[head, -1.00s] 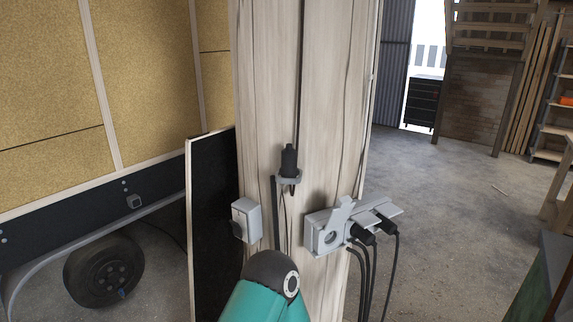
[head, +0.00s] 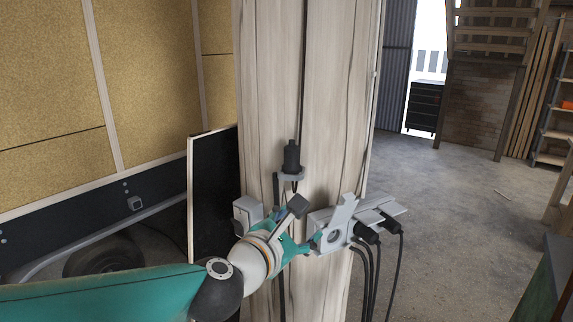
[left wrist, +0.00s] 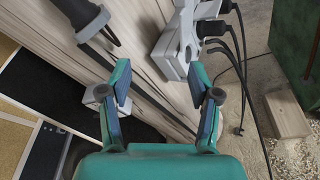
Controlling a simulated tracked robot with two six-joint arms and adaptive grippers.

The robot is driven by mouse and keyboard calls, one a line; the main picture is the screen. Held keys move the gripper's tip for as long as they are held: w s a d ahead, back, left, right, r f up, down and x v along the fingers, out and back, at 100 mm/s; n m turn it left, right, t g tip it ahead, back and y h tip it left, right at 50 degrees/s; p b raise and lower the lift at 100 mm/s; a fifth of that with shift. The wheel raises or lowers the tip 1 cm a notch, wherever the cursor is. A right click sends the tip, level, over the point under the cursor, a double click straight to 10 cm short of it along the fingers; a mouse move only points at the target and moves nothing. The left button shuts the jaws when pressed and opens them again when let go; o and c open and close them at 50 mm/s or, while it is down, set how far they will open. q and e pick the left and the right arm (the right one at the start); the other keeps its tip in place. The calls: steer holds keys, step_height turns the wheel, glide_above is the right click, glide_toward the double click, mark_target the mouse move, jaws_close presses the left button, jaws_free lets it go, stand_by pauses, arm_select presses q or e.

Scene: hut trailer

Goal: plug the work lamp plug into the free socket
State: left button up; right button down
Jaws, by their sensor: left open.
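A black plug (head: 292,157) sits upright in a small grey holder (head: 291,176) on the wooden post, with a cable below. It also shows at the upper left of the left wrist view (left wrist: 78,12). A grey socket strip (head: 385,211) is on the post's right side. Its left socket (head: 333,236) is empty with the lid raised; black plugs (head: 367,234) fill the others. My left gripper (head: 300,242) is open and empty, below the holder and just left of the strip. Its two fingers are apart in the left wrist view (left wrist: 158,78). My right gripper is not in view.
A small grey box (head: 247,211) on the post's left side is partly behind my left gripper. Several black cables (head: 373,275) hang below the strip. A black panel (head: 211,190) leans left of the post. Open floor (head: 450,190) lies to the right.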

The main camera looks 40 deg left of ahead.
arm_select(q)
steer(key=s+a+r+n+t+y, duration=0.2)
steer(key=s+a+r+n, duration=0.1)
steer(key=s+r+n, duration=0.5)
steer(key=m+b, duration=0.1)
steer(key=b, duration=0.2)
glide_toward(289, 156)
steer(key=x, duration=0.6)
steer(key=shift+d+f, duration=0.15)
steer(key=shift+d, duration=0.1)
steer(key=shift+a+x, duration=0.15)
steer(key=shift+x, duration=1.3)
steer(key=shift+a+x, duration=0.15)
steer(key=shift+x, duration=1.3)
steer(key=shift+s, duration=0.15)
jaws_close()
